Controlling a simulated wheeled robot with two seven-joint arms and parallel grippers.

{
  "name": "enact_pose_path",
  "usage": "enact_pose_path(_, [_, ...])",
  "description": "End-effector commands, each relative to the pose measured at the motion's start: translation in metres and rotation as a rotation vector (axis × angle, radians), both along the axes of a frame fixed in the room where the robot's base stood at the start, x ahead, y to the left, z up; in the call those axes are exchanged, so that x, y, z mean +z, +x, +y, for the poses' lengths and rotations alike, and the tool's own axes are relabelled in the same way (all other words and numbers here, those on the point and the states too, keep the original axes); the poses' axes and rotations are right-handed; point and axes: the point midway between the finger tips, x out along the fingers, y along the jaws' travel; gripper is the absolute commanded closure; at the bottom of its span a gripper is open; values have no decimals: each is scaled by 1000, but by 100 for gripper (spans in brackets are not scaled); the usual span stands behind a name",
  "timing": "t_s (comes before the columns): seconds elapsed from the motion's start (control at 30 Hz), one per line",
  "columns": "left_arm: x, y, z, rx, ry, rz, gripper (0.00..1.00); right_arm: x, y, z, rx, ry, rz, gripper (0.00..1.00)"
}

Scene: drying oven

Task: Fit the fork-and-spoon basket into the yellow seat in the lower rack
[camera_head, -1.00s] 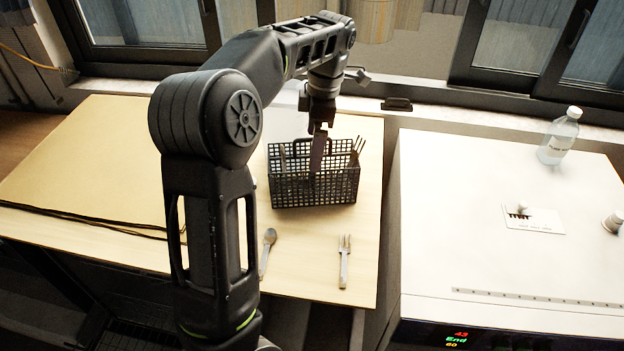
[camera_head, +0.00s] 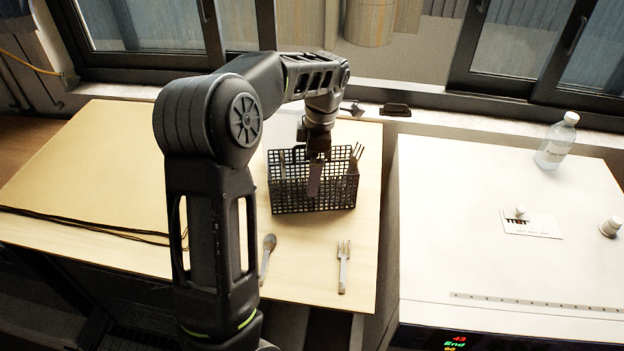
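My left gripper (camera_head: 315,178) is over the middle of the basket, pointing down. One finger shows in front of the mesh and the other is hidden, so I cannot tell whether it grips the basket's handle. A loose spoon (camera_head: 267,257) and a loose fork (camera_head: 343,265) lie on the table in front of the basket. The yellow seat and lower rack cannot be made out. My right gripper is not in view.
The wooden tabletop (camera_head: 90,150) has free room at left, with a dark cord across it. At right, a white-topped appliance (camera_head: 440,230) carries a bottle (camera_head: 556,142). A window sill runs along the back. The space below the table's front edge is dark.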

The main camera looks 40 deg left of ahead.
Motion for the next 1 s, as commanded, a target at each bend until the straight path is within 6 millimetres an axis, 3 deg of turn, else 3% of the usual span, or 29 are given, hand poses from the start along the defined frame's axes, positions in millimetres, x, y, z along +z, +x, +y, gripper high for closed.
enact_pose_path(0.47, [0,0,0,0,0,0,1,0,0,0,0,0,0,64])
enact_pose_path(1.0, [0,0,0,0,-1,1,45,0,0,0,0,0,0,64])
